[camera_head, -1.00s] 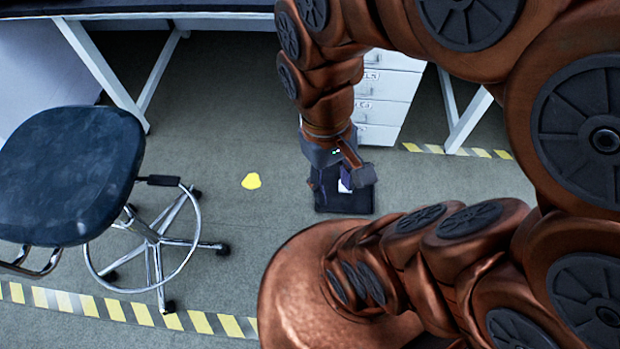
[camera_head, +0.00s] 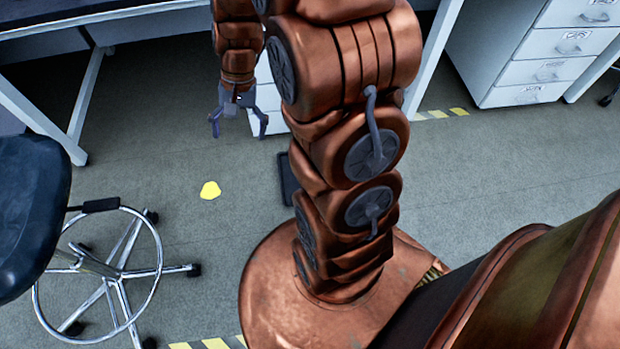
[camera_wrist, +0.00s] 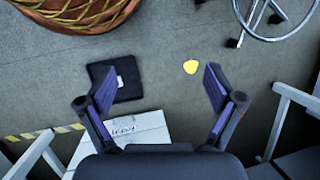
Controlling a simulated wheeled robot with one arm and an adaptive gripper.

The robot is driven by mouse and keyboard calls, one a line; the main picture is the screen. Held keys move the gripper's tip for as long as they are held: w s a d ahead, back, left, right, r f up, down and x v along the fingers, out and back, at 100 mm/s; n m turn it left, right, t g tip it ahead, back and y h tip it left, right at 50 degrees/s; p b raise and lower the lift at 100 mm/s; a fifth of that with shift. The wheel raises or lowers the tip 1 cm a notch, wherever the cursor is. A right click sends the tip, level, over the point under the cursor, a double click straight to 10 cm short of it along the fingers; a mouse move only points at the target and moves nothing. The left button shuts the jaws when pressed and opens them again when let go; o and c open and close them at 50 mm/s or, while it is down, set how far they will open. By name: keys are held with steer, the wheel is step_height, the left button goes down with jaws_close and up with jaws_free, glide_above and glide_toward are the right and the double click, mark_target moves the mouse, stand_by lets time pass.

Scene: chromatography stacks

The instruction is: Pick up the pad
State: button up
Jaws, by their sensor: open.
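A flat dark square (camera_head: 287,180), which looks like the pad, lies on the floor. My arm covers most of it in the head view. It shows more fully in the wrist view (camera_wrist: 127,72), left of centre, partly behind my left finger. My gripper (camera_head: 238,130) is open and empty, raised above the floor, up and left of the dark square in the head view. In the wrist view my gripper (camera_wrist: 160,88) has its fingers spread wide, with bare floor between them. A small yellow flat patch (camera_head: 210,190) lies on the floor left of the dark square.
A stool (camera_head: 110,270) with a chrome base stands at the left. A white drawer unit (camera_wrist: 150,128) is near my gripper under a bench (camera_head: 75,20). More drawers (camera_head: 545,60) stand at the back right. The floor around the yellow patch is clear.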

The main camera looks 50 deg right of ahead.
steer(key=w+d+f+m+t+b, duration=0.1)
steer(key=w+d+f+m+b, duration=0.25)
steer(key=d+f, duration=0.65)
steer(key=w+d+f+m+t+b, duration=0.1)
steer(key=w+d+f+m+b, duration=0.3)
steer(key=f, duration=1)
steer(key=s+d+f+m+b, duration=0.2)
steer(key=d+f, duration=0.3)
steer(key=f, duration=0.4)
steer(key=s+d+f+m+t+b, duration=0.1)
steer(key=d+f+m, duration=0.3)
steer(key=f, duration=0.5)
steer(key=s+d+f+m+t+b, duration=0.1)
steer(key=s+d+f+m+b, duration=0.2)
steer(key=d+f, duration=0.4)
steer(key=shift+s+d+f+m, duration=0.1)
steer(key=shift+s+f+m, duration=0.1)
steer(key=shift+f, duration=0.55)
steer(key=shift+s+f+m, duration=0.1)
steer(key=shift+s+f, duration=0.05)
steer(key=shift+f, duration=0.55)
steer(key=shift+b+x, duration=0.4)
steer(key=shift+x, duration=0.45)
steer(key=shift+w+b+x, duration=0.2)
steer(key=shift+b+x, duration=0.65)
steer(key=shift+x, duration=0.6)
steer(key=shift+w+b+x, duration=0.25)
steer(key=shift+b+x, duration=0.55)
steer(key=shift+x, duration=0.6)
steer(key=shift+r, duration=0.1)
